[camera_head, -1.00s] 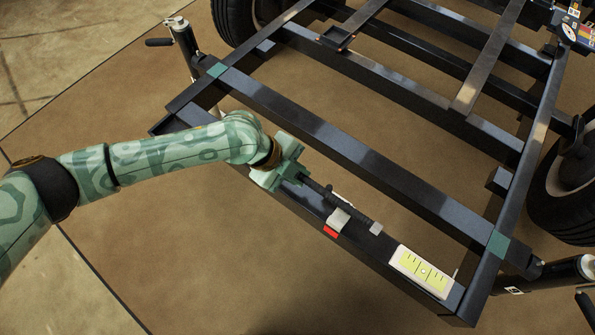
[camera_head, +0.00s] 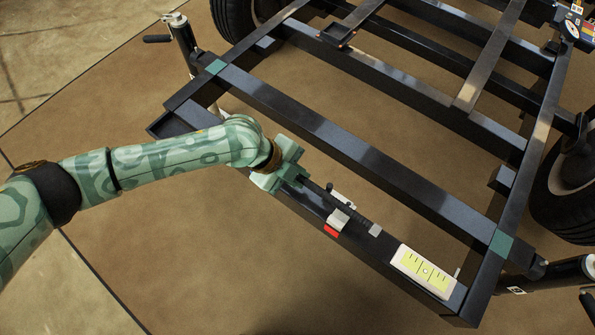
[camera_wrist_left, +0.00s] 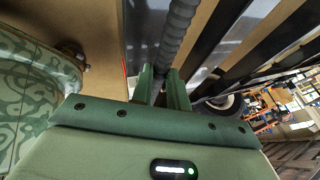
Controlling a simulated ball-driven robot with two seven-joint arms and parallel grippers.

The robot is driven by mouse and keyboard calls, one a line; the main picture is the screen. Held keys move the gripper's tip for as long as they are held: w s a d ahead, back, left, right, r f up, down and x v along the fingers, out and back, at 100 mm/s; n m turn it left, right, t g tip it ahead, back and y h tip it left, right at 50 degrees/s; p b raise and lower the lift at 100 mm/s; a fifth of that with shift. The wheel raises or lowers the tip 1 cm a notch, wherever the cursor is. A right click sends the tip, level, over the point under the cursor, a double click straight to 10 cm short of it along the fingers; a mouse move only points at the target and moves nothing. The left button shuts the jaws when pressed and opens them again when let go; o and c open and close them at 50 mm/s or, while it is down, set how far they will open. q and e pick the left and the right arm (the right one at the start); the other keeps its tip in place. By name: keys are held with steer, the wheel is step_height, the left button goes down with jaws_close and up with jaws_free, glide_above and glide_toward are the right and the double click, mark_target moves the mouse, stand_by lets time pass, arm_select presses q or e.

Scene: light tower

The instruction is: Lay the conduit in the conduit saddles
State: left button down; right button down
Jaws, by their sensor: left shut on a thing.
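The conduit (camera_head: 352,212) is a dark ribbed tube lying along the front beam of the trailer frame. My left gripper (camera_head: 295,179) is shut on its left end; the wrist view also shows the conduit (camera_wrist_left: 178,35) running away from between the fingers (camera_wrist_left: 162,82). A light grey saddle-like clip (camera_head: 338,219) with a red patch below it is at the middle of the conduit. A smaller grey piece (camera_head: 375,230) is at its far right end. Whether the conduit rests inside the clip or just above it, I cannot tell. My right gripper is out of view.
A white box with a yellow-green face (camera_head: 424,271) sits on the front beam to the right of the conduit. Black frame beams (camera_head: 350,155) run behind, with an open gap between. A jack post (camera_head: 183,45) stands at the back left, and wheels flank the frame.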

arm_select(q)
steer(key=shift+f+b, duration=1.15)
steer(key=shift+f, duration=1)
steer(key=c, duration=1.3)
jaws_free()
steer(key=shift+f, duration=0.1)
